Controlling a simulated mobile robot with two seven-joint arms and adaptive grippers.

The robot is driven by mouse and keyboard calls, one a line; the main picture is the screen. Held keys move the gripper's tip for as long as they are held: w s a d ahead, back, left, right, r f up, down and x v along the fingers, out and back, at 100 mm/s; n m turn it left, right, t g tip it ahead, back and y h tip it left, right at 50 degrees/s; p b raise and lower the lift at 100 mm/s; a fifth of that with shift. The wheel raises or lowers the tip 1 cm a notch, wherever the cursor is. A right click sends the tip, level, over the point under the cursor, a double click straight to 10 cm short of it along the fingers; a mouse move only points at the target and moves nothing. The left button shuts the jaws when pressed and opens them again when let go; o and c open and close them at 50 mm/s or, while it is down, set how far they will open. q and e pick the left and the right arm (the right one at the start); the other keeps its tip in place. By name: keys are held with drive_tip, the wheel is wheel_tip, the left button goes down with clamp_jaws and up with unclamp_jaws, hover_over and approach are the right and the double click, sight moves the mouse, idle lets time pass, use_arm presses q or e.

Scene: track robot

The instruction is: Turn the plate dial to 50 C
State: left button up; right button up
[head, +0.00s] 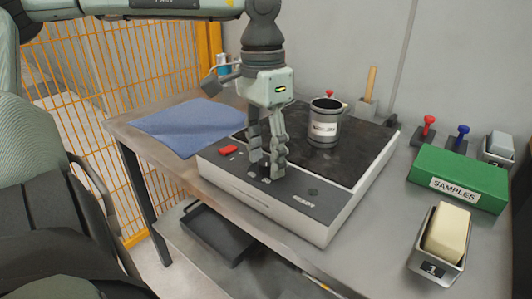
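The hot plate (242,187) is a white box with a dark top and a dark sloping front panel, standing on the bench. Its plate dial (266,175) is a small dark knob on the panel, mostly hidden by my fingers. My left gripper (267,170) points down from above with its fingers closed in around the dial. The dial's pointer and the marks around it cannot be read here. A red switch (228,150) lies left of the gripper on the panel. My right gripper is not in view.
A grey labelled cup (324,130) stands on the plate top, close behind and right of my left gripper. A blue cloth (190,125) lies left. A green SAMPLES box (459,176) and a tray with a pale block (440,255) stand right. A dark tray (217,235) is below.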

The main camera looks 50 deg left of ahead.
sight(263, 160)
use_arm(q)
wheel_tip(263, 160, up, 12)
drive_tip(key=shift+a, duration=0.3)
idle(0.3)
idle(0.5)
